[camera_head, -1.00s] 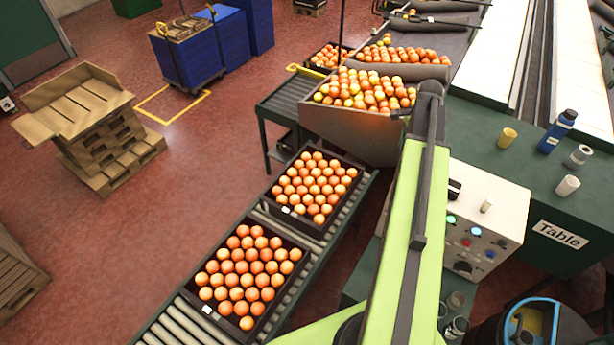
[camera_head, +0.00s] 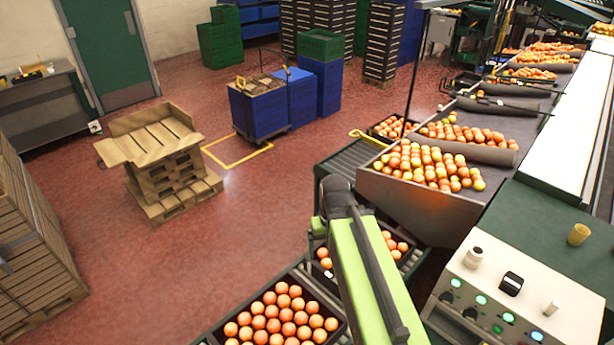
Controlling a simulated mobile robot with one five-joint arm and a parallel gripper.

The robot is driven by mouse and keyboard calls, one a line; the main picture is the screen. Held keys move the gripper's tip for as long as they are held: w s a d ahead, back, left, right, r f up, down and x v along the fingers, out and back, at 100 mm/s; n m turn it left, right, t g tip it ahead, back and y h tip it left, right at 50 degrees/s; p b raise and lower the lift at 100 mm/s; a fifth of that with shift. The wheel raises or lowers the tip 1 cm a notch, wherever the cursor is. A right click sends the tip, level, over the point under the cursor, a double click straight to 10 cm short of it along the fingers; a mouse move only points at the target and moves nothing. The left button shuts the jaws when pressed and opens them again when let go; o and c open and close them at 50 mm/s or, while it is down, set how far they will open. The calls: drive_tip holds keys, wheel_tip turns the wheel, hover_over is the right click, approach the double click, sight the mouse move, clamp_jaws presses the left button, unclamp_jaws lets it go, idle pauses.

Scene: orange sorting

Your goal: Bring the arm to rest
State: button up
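My light green arm (camera_head: 372,285) reaches up from the lower middle of the head view, ending at a dark joint (camera_head: 338,190). My gripper is not visible; it is hidden beyond the arm or outside the frame. The arm stands in front of a crate of oranges (camera_head: 396,250) on the roller conveyor and covers part of it. A second crate of oranges (camera_head: 284,318) lies nearer, to the left of the arm.
A sorting bin of oranges (camera_head: 425,205) and a control panel (camera_head: 520,300) are on the right. Stacked pallets (camera_head: 165,165) stand on the left. Blue crates (camera_head: 260,112) stand at the back. The red floor (camera_head: 110,250) between is clear.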

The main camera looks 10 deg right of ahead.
wheel_tip(320, 180, down, 16)
drive_tip(key=b, duration=1.4)
drive_tip(key=shift+b, duration=0.3)
drive_tip(key=shift+f, duration=0.1)
